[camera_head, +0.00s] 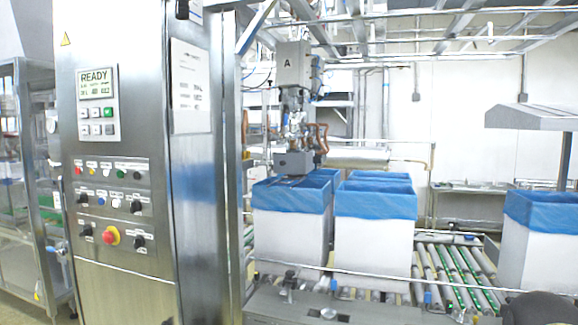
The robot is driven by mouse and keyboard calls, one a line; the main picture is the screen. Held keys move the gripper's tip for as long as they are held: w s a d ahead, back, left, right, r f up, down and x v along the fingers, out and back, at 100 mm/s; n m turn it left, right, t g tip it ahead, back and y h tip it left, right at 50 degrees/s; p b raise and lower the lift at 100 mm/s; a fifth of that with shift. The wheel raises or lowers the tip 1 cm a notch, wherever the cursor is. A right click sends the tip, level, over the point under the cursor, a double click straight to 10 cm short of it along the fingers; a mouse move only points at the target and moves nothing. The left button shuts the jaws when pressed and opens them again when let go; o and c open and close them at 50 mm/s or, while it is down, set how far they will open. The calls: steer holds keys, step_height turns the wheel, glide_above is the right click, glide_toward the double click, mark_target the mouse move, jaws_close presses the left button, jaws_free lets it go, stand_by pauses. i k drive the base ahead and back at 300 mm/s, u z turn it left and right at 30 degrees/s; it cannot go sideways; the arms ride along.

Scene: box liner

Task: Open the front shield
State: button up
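A clear front shield cannot be made out for certain. A thin metal bar (420,281) runs across the front of the machine's open bay, below the boxes' middle, and may be the shield's lower edge. Whether a clear panel fills the space above it, I cannot tell. Behind the bar stand several white boxes (374,245) with blue liners (376,200). A grey machine head (296,162) hangs over the left box. My gripper is not recognizable in view. A dark rounded shape (540,309) is cut off at the bottom right corner; what it is I cannot tell.
A steel control cabinet (120,210) stands at the left, with a lit READY display (97,83), buttons and a red emergency stop (111,236). A roller conveyor (450,268) runs under the boxes. Another lined box (540,245) stands at the far right. Metal framing crosses overhead.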

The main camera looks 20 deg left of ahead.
mark_target(301, 163)
steer(key=u, duration=0.45)
steer(key=i, duration=1.4)
steer(key=u, duration=0.6)
